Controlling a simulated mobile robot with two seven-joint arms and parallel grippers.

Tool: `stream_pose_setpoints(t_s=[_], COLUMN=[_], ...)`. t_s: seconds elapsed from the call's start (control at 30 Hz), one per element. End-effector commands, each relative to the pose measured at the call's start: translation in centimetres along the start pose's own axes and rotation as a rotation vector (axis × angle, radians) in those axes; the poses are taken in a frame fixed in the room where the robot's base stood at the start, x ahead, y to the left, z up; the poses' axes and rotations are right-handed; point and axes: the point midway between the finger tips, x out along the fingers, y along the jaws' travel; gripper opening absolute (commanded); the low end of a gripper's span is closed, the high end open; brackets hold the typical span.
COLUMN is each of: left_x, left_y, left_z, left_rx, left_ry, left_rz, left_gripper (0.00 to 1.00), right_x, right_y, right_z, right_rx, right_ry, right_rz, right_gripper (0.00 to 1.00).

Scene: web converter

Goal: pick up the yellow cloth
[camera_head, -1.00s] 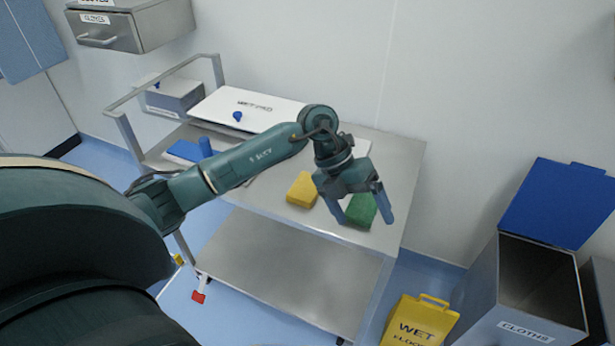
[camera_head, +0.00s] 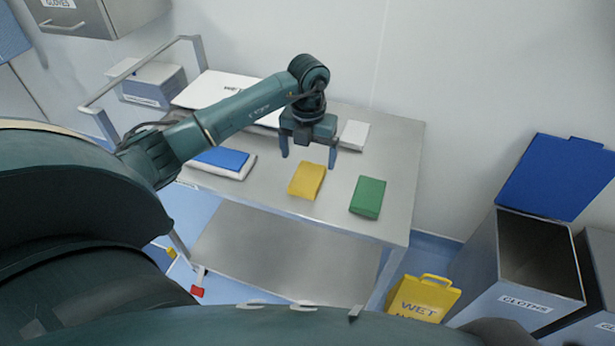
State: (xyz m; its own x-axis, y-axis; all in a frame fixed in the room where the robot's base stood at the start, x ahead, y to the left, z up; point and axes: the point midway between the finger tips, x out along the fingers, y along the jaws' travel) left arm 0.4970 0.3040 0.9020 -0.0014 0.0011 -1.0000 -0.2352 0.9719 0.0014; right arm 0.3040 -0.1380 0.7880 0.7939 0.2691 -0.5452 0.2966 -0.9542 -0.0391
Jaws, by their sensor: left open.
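The yellow cloth (camera_head: 307,181) is a folded rectangular block. It lies on the top shelf of the steel cart (camera_head: 395,165), left of the green cloth (camera_head: 368,197). My left gripper (camera_head: 308,160) is open and empty. In the picture its two fingers point down and sit just above the far edge of the yellow cloth; I cannot tell its exact height over the shelf. The yellow cloth is fully in view. My right gripper is not in view.
A blue cloth (camera_head: 222,158) lies on a white pad at the left, and a white block (camera_head: 354,135) stands behind the gripper. A white box (camera_head: 210,88) lies at the back. An open cloths bin (camera_head: 540,255) and yellow wet floor sign (camera_head: 424,297) stand at the right.

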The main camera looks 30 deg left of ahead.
Motion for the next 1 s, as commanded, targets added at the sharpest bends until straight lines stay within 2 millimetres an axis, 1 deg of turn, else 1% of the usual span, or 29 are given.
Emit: stream_pose_setpoints(t_s=[0.03, 0.23, 0.4, 0.53, 0.63, 0.83, 1.0], left_x=[0.6, 1.9, 4.4, 6.0, 6.5, 6.5, 6.5], left_y=[0.0, 0.0, 0.2, 0.1, 0.2, 0.2, 0.2], left_z=[-0.1, -0.1, -0.5, -0.4, -0.3, -0.3, -0.3], left_rx=[0.0, 0.0, 0.0, 0.002, 0.001, 0.002, 0.002], left_ry=[0.002, 0.001, 0.004, 0.001, -0.001, -0.001, -0.001], left_rz=[-0.001, -0.001, -0.001, -0.002, -0.001, -0.001, -0.001], left_gripper=[0.89, 0.89, 0.89, 0.89, 0.89, 0.89, 0.75], right_x=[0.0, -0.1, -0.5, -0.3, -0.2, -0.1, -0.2], right_y=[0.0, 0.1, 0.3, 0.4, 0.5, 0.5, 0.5], right_z=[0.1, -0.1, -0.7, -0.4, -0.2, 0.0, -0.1], right_rx=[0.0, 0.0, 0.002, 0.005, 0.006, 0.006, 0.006], right_ry=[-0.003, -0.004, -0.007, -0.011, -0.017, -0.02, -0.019], right_rz=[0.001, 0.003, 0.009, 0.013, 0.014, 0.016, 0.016], right_gripper=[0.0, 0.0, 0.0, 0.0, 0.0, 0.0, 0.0])
